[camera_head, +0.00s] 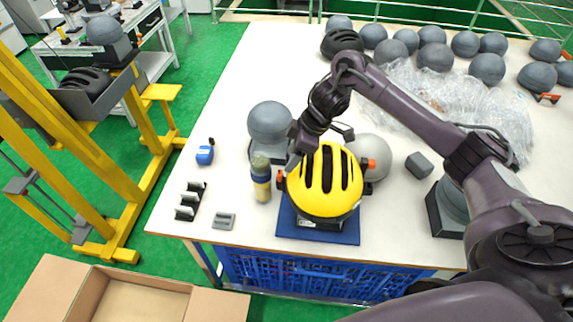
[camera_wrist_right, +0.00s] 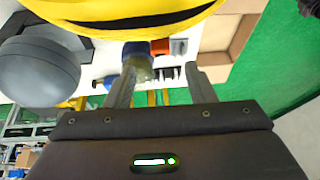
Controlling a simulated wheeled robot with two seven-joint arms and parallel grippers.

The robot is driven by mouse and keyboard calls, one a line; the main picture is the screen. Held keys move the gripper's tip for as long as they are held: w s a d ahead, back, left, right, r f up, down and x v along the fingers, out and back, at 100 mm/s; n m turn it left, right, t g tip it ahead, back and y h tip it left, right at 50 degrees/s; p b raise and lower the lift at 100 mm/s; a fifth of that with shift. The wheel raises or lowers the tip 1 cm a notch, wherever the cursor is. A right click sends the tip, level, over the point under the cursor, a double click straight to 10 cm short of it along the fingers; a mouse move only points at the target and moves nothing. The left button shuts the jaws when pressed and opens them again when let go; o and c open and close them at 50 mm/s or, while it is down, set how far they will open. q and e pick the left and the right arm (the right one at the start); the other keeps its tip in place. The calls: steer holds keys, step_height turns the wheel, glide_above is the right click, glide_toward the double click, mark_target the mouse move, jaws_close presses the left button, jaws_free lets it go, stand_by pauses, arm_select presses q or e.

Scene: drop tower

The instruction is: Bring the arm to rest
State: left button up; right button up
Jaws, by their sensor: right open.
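My right arm (camera_head: 440,130) reaches in from the right over the table and bends down at its far end. My right gripper (camera_head: 300,148) hangs just behind and left of a yellow helmet (camera_head: 322,190) with black vents. In the right wrist view the two fingers of the right gripper (camera_wrist_right: 162,85) stand apart with nothing held between them. The yellow helmet also fills the top of that view (camera_wrist_right: 130,12), beyond the fingers. In the head view it sits over a blue mat (camera_head: 290,228). My left gripper is not in view.
A yellow-and-blue bottle (camera_head: 261,180) stands left of the helmet. A grey headform (camera_head: 269,122) is close behind the gripper. Several grey balls and clear plastic wrap (camera_head: 465,105) lie at the back right. A yellow tower (camera_head: 60,125) stands left of the table; an open carton (camera_head: 130,300) is below.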

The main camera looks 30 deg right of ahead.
steer(key=shift+s+d+r, duration=0.15)
steer(key=shift+d+r, duration=0.1)
steer(key=shift+r, duration=0.4)
steer(key=shift+a, duration=0.1)
